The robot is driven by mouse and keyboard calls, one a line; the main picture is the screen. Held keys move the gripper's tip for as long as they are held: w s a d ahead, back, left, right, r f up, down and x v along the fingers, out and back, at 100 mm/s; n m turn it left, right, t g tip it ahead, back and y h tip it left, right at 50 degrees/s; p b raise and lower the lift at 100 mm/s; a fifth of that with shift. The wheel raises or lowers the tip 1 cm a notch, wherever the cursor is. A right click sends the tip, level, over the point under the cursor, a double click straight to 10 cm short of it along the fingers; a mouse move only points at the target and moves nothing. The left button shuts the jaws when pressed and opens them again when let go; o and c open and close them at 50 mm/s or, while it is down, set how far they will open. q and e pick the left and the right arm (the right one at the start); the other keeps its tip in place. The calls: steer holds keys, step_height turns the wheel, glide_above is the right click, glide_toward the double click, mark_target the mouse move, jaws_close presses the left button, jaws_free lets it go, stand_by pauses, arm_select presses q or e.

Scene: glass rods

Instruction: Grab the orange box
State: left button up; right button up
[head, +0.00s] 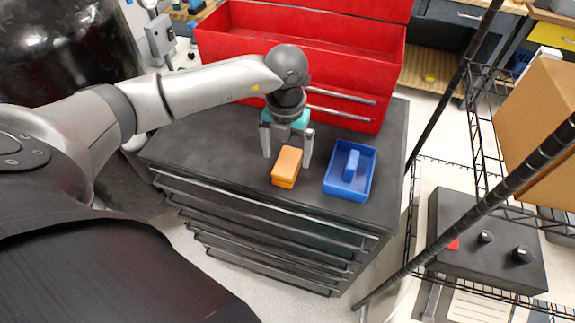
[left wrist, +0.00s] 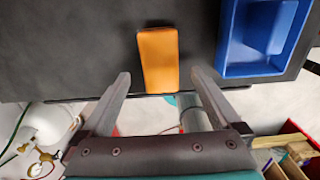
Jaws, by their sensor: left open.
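The orange box (head: 287,167) sits on the dark top of a drawer cabinet (head: 215,150), near its front edge. My left gripper (head: 287,156) is open, pointing down behind the box in the head view, with one finger on each side and nothing held. In the left wrist view the orange box (left wrist: 158,60) lies beyond the gap between the open fingertips (left wrist: 160,80), roughly centred between them. The fingers appear apart from the box. My right gripper is not in view.
A blue tray (head: 329,187) with a blue block (head: 351,165) in it stands just right of the box. A large red toolbox (head: 352,66) stands behind. A wire rack (head: 470,150) rises to the right. The cabinet top left of the box is clear.

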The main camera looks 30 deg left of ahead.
mark_target(287, 161)
arm_select(q)
steer(key=f, duration=0.5)
steer(key=shift+w, duration=0.3)
steer(key=shift+c, duration=0.2)
steer(key=c, duration=1.5)
